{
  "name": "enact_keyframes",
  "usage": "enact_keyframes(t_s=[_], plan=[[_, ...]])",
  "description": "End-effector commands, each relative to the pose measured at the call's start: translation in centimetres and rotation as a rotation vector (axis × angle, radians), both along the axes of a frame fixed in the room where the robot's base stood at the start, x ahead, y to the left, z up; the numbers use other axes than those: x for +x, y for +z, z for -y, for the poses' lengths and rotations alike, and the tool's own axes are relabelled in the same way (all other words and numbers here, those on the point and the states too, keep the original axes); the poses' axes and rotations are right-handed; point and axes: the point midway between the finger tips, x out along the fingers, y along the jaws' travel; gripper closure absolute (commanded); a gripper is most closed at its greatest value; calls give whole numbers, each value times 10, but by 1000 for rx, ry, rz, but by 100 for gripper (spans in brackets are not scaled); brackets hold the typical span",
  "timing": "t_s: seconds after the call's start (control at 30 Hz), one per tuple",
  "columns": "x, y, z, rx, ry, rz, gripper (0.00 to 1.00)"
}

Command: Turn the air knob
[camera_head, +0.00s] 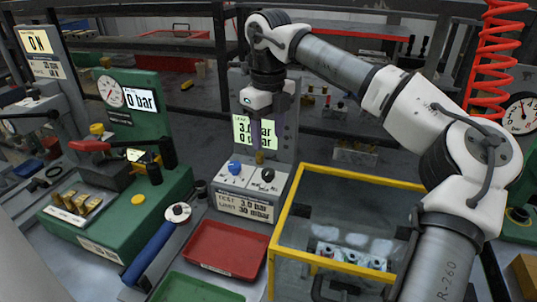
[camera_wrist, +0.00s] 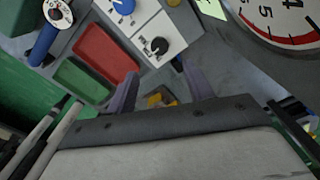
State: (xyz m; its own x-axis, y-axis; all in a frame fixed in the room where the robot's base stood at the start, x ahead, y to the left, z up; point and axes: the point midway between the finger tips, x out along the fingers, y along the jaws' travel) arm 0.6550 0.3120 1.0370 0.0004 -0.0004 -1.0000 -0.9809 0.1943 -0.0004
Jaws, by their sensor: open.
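A grey test station (camera_head: 250,205) carries a white plate with a blue knob (camera_head: 235,168) and a black knob (camera_head: 267,175). Their small labels are too blurred to tell which is the air knob. Both also show in the wrist view, the blue knob (camera_wrist: 122,6) at the top edge and the black knob (camera_wrist: 158,46) below and right of it. My gripper (camera_head: 268,138) hangs above the knobs in front of the station's display, apart from them.
The display (camera_head: 243,133) is partly hidden by my gripper. A yellow-framed clear box (camera_head: 335,178) stands right of the station. A red tray (camera_head: 226,248) and a green tray (camera_head: 196,290) lie in front, beside a blue-handled tool (camera_head: 152,250). A green station (camera_head: 135,195) stands left.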

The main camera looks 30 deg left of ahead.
Motion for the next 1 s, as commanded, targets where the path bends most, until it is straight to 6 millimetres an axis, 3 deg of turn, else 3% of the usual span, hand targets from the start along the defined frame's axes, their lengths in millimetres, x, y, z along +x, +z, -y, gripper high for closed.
enact_keyframes(t_s=[0.1, 0.23, 0.87, 1.0], plan=[[0, 22, -1, 1, 0, 2, 48], [0, 36, 0, 1, 0, 0, 48], [0, 42, 0, 0, 0, 0, 48], [0, 58, 0, 0, 0, 0, 48]])
